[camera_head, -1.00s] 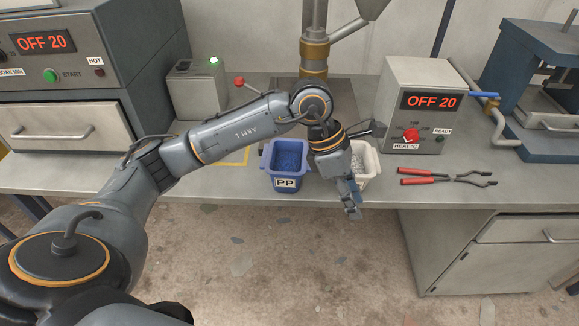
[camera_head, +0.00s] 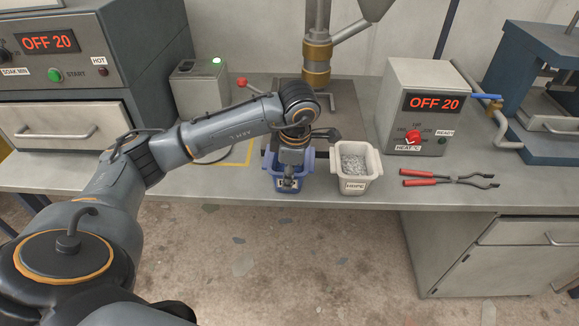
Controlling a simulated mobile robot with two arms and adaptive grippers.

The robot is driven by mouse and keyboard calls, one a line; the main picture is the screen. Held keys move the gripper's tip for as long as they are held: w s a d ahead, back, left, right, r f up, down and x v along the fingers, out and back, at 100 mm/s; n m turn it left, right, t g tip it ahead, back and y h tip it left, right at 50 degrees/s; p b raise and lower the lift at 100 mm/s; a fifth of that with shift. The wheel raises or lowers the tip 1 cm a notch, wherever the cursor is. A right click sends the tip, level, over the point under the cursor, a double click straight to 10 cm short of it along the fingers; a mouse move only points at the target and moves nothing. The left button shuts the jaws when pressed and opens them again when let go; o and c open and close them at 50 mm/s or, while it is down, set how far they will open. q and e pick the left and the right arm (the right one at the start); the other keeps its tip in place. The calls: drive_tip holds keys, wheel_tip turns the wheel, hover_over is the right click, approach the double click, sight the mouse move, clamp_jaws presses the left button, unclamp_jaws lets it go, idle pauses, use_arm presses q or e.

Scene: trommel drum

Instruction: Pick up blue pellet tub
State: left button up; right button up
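The blue pellet tub (camera_head: 305,165) stands upright on the workbench, near its front edge. My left gripper (camera_head: 288,184) is over the front part of this tub, pointing down, and hides much of its inside and part of its PP label. The fingers are small and partly hidden by the wrist, so I cannot tell whether they are open or touch the tub. My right gripper is not in view.
A white tub (camera_head: 356,184) of pale pellets stands just right of the blue tub. Red-handled pliers (camera_head: 420,182) lie further right, before a heat control box (camera_head: 398,105). A metal column (camera_head: 317,60) rises behind the tubs.

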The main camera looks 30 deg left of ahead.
sight(285, 192)
use_arm(q)
drive_tip(key=f, duration=0.2)
drive_tip(key=a+f+p, duration=0.1)
drive_tip(key=f, duration=0.2)
drive_tip(key=shift+w+a, duration=0.15)
drive_tip(key=shift+w, duration=0.05)
drive_tip(key=shift+c, duration=0.4)
clamp_jaws()
